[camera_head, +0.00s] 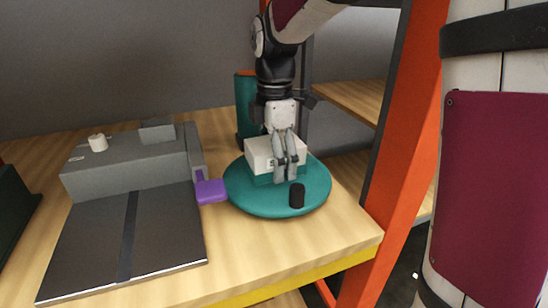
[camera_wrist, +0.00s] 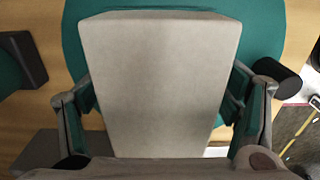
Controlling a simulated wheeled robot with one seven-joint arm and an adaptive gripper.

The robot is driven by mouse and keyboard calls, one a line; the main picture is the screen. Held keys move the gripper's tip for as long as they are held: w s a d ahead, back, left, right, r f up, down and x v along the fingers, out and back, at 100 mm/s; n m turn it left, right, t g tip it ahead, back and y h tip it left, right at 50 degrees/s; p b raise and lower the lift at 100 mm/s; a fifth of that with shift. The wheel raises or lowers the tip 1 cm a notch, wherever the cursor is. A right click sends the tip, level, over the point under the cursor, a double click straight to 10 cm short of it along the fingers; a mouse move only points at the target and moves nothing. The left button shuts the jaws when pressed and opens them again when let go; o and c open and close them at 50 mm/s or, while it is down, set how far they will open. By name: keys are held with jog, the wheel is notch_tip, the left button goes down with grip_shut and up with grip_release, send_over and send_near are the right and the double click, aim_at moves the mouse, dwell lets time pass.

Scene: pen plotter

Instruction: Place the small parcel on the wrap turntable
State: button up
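The small parcel (camera_head: 258,152) is a pale, off-white box over the wrap turntable (camera_head: 240,196), a round teal disc. It also fills the middle of the wrist view (camera_wrist: 160,85). A darker teal band shows beneath the box; I cannot tell whether it rests on the disc or hangs just above it. My gripper (camera_head: 285,178) points down over the parcel. In the wrist view its fingers (camera_wrist: 160,112) flank the box and their pads appear to touch both sides. The box's underside is hidden.
A short black peg (camera_head: 297,195) stands on the turntable's near side. A teal column (camera_head: 244,105) rises behind it. A purple pad (camera_head: 210,190) and a grey machine (camera_head: 125,165) with a flat dark bed lie left. An orange post (camera_head: 400,130) stands right.

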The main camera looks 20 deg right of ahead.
notch_tip(320, 180, up, 8)
jog(key=p, duration=0.3)
jog(key=shift+f, duration=0.1)
jog(key=shift+s, duration=0.2)
jog(key=s+r+m, duration=0.2)
jog(key=s+m, duration=0.6)
jog(key=s, duration=0.8)
jog(key=s+f+m, duration=0.3)
jog(key=s+m, duration=0.2)
jog(key=s, duration=0.3)
jog(key=s+f+m, duration=0.3)
jog(key=s+m, duration=0.2)
jog(key=s, duration=0.2)
jog(key=shift+s+t, duration=0.3)
jog(key=shift+s, duration=0.1)
jog(key=shift+d, duration=0.1)
notch_tip(320, 180, up, 24)
jog(key=t+p, duration=0.3)
jog(key=p, duration=1.9)
jog(key=shift+r+t+p, duration=0.2)
jog(key=shift+t+p, duration=0.1)
jog(key=shift+p, duration=0.1)
